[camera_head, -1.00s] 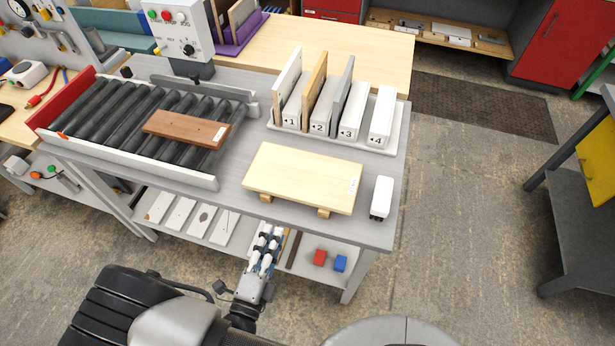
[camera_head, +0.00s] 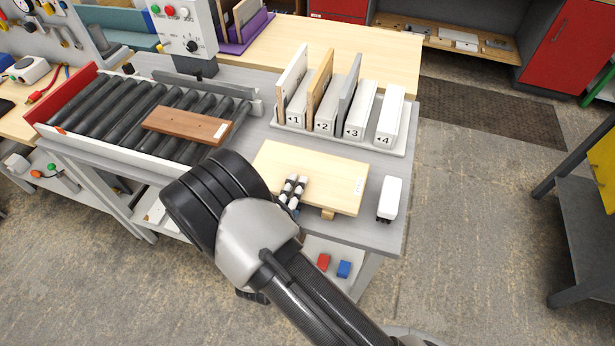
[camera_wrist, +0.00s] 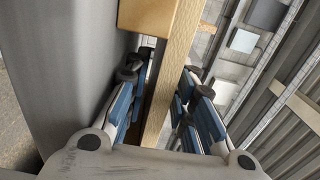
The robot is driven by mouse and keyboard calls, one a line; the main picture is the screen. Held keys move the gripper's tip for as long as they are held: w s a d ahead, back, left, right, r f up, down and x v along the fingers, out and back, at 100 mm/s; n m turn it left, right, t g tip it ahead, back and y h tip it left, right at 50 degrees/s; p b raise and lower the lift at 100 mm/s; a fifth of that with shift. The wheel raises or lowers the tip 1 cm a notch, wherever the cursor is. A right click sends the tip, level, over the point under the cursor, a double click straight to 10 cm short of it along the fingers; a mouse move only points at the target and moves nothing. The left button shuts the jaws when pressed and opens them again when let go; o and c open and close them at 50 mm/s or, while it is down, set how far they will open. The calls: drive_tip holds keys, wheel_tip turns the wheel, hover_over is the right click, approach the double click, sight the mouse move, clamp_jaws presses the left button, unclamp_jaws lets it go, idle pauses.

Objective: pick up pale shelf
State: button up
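The pale shelf (camera_head: 325,178) is a light wooden board with a white label near its right end. It lies flat on small wooden blocks (camera_head: 328,214) at the front of the grey table. My gripper (camera_head: 292,186) is at the board's front edge, left of its middle. In the wrist view, the board's narrow edge (camera_wrist: 173,75) runs between the two blue-padded fingers of my gripper (camera_wrist: 162,110). The fingers are apart, with a gap visible on the left side of the board. A wooden block (camera_wrist: 148,14) shows at the top. My forearm hides the board's front left corner.
A white device (camera_head: 389,198) stands right of the pale shelf. Behind is a rack (camera_head: 400,146) with numbered slots holding upright boards; slot 4 looks empty. A brown board (camera_head: 187,125) lies on the roller conveyor (camera_head: 110,108) at left. Red (camera_head: 323,262) and blue (camera_head: 343,269) blocks sit below.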

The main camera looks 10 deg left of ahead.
drive_tip(key=shift+w, duration=0.25)
drive_tip(key=shift+c, duration=0.3)
clamp_jaws()
drive_tip(key=shift+r, duration=0.1)
drive_tip(key=shift+r, duration=0.1)
